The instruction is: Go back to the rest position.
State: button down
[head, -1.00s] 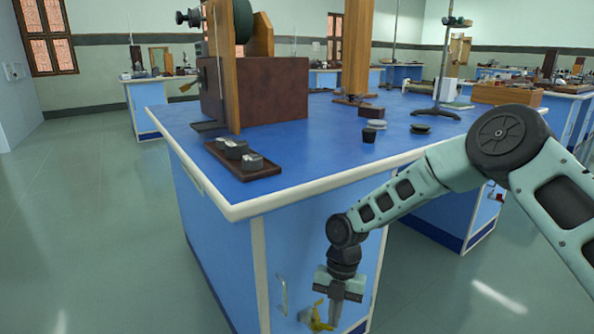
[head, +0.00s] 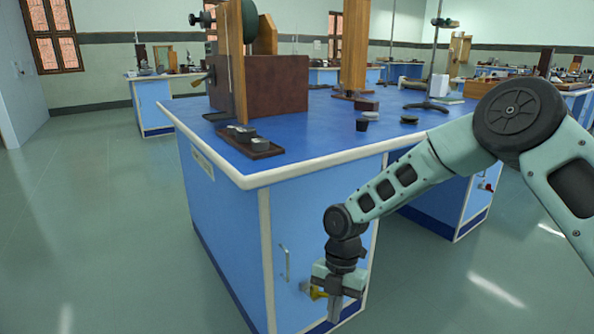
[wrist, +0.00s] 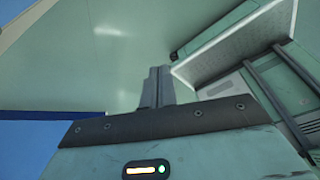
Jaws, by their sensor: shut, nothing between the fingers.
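My gripper (head: 335,305) hangs low in front of the blue bench's cabinet side, pointing down, below the level of the worktop. Its fingers are together with nothing between them. In the wrist view the closed fingers (wrist: 156,87) stand out over the pale green floor. Behind the gripper in the head view, a yellow fitting (head: 317,293) on the cabinet is partly covered by it. I cannot tell whether they touch.
The blue bench (head: 300,152) carries a tray of small weights (head: 250,143), a brown box apparatus (head: 277,85), a black cup (head: 362,124) and stands. A cabinet handle (head: 285,262) sticks out left of my gripper. The floor (head: 90,220) at left is clear.

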jog(key=s+d+r+m+t, duration=0.2)
jog(key=s+d+r+m, duration=0.1)
jog(key=s+r+m, duration=0.9)
jog(key=s+d+r+m+t, duration=0.1)
jog(key=s+d+r+m, duration=0.2)
jog(key=s+r+m, duration=0.75)
jog(key=s+r+p, duration=0.3)
jog(key=r+p, duration=2.5)
jog(key=p, duration=0.4)
jog(key=shift+r+h, duration=0.3)
jog(key=shift+r, duration=0.1)
